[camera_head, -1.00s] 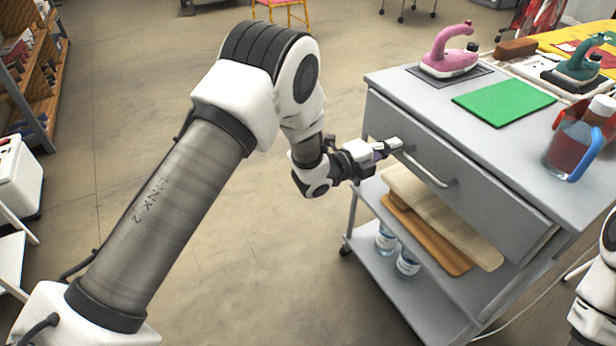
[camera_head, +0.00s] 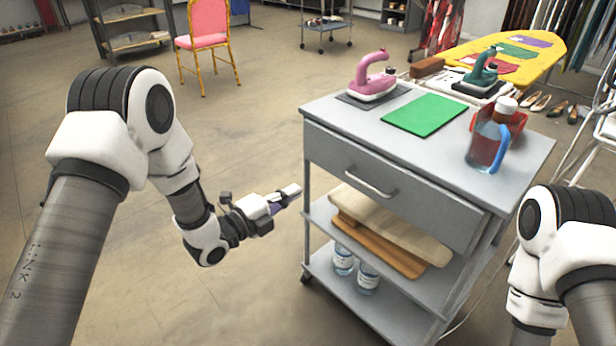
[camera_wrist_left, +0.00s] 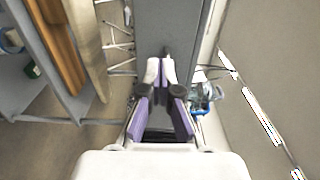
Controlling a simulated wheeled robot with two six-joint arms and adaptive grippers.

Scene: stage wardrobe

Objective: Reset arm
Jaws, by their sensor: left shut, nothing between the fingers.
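My left gripper (camera_head: 288,196) is shut and empty in the head view, just left of the grey cart, with a gap to the drawer front. In the left wrist view its two fingertips (camera_wrist_left: 160,72) meet, with the drawer front (camera_wrist_left: 165,28) beyond them. The drawer (camera_head: 385,180) has a silver handle (camera_head: 370,184) and looks slightly open at its right end. My right arm (camera_head: 560,250) shows at the right edge, but its gripper is out of view.
On the cart top (camera_head: 350,118) are a pink iron (camera_head: 372,82), a green mat (camera_head: 425,114) and a bottle with a blue handle (camera_head: 488,142). Boards (camera_head: 385,235) and bottles (camera_head: 343,260) lie below. Open floor (camera_head: 250,130) is left of the cart; a pink chair (camera_head: 203,30) stands behind.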

